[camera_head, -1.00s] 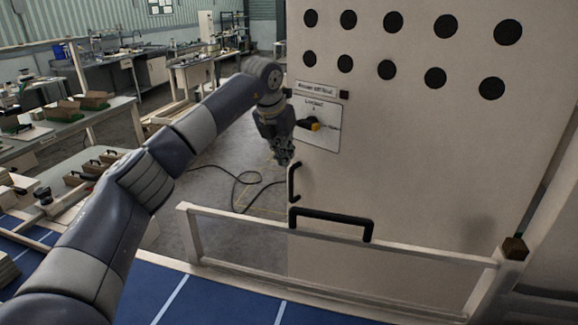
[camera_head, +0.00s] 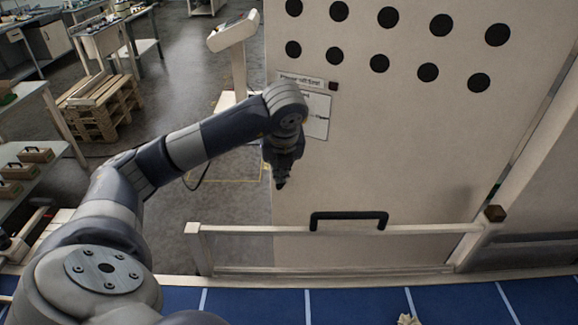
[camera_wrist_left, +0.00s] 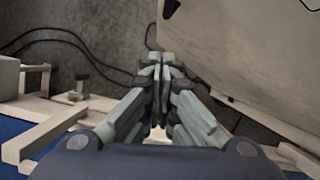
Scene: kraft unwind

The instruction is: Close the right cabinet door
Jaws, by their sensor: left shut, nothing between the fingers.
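The cabinet door (camera_head: 400,150) is a large beige panel with two rows of black round holes, filling the right of the head view. Its lower part is behind a pale rail. My left gripper (camera_head: 280,186) is shut and empty, pointing down by the panel's left edge. My left arm covers part of the label plate (camera_head: 317,115) on the panel. In the left wrist view, the shut fingers (camera_wrist_left: 168,62) are at the centre and the beige panel (camera_wrist_left: 245,55) is to their right. I cannot tell whether they touch it. My right gripper is out of view.
The pale rail (camera_head: 430,229) crosses in front of the panel, with a black handle (camera_head: 348,217) above it. A blue surface with white lines (camera_head: 255,302) lies nearest. Wooden pallets (camera_head: 100,105) and a white stand (camera_head: 237,60) are at the left. Grey floor between them is clear.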

